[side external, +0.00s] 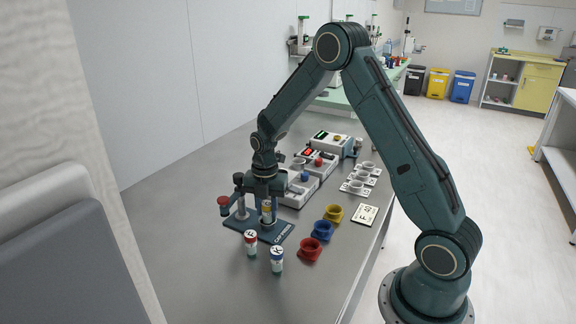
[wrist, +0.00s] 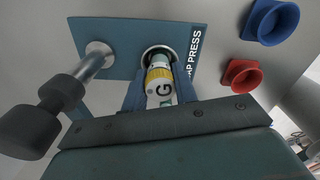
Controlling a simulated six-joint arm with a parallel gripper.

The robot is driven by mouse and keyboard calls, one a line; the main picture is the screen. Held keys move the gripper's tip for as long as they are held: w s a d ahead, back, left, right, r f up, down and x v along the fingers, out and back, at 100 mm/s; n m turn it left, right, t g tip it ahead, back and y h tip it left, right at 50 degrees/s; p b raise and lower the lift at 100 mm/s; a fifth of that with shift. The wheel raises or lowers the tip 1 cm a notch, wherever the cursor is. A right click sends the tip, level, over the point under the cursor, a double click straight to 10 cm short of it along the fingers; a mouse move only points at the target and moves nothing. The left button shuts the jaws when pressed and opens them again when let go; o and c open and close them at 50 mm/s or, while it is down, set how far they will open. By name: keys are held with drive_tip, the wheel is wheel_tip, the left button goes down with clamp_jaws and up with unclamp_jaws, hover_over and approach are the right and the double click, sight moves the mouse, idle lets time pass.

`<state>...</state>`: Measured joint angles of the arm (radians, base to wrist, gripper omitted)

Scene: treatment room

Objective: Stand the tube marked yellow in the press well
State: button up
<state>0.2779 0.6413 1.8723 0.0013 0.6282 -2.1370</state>
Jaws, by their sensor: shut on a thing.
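The yellow-marked tube (side external: 267,209) is upright between the fingers of my gripper (side external: 267,204), which is shut on it. In the wrist view its yellow band and a letter G (wrist: 160,78) face the camera. The press (side external: 284,234) is a blue base plate with a post and a lever. Its well (wrist: 158,50) is a pale ring around a dark opening, and the tube's lower end lines up with it. I cannot tell how deep the tube is in the well. My gripper hides part of the well in the side view.
The red-marked tube (side external: 250,244) and blue-marked tube (side external: 276,260) stand in front of the press. The press post (wrist: 100,55) stands close left of my gripper.

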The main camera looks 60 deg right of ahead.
sight(266, 205)
drive_tip(key=shift+f, duration=0.3)
drive_tip(key=o, duration=0.7)
drive_tip(key=shift+r, duration=0.1)
drive_tip(key=shift+r, duration=5.45)
